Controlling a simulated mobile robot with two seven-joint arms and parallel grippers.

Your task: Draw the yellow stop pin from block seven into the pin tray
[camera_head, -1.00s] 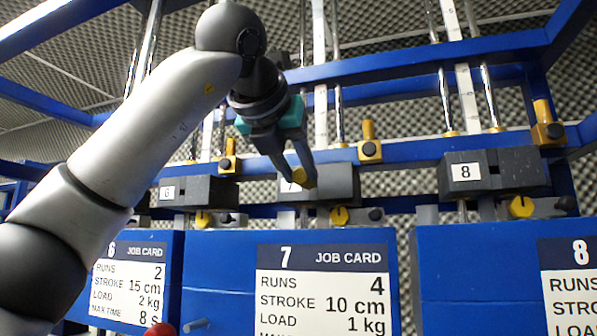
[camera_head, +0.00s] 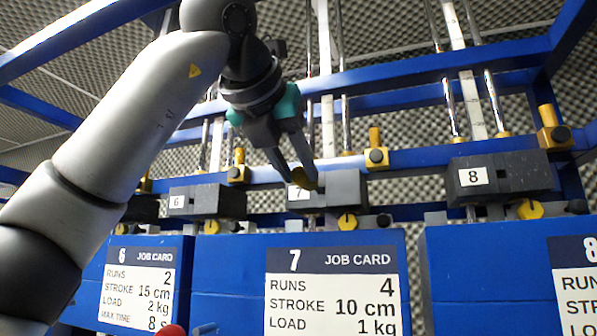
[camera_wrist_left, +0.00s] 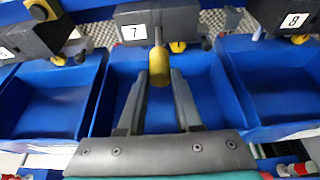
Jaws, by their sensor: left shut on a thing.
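My left gripper (camera_head: 303,178) reaches up from the left in the head view, its fingertips in front of block seven (camera_head: 343,187). It is shut on the yellow knob of the stop pin (camera_wrist_left: 159,66). In the left wrist view, the pin's thin shaft points from the knob toward block seven (camera_wrist_left: 138,26). I cannot tell whether the shaft's far end is inside the block or just clear of it. An open blue bin (camera_wrist_left: 108,110) lies below block seven. I cannot tell which container is the pin tray. My right gripper is not in view.
Block six (camera_head: 222,202) and block eight (camera_head: 515,175) stand on either side, with yellow stops on the blue rail (camera_head: 420,156) above. Vertical steel rods rise behind. Job card seven (camera_head: 335,300) is on the bin front. Foam covers the walls.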

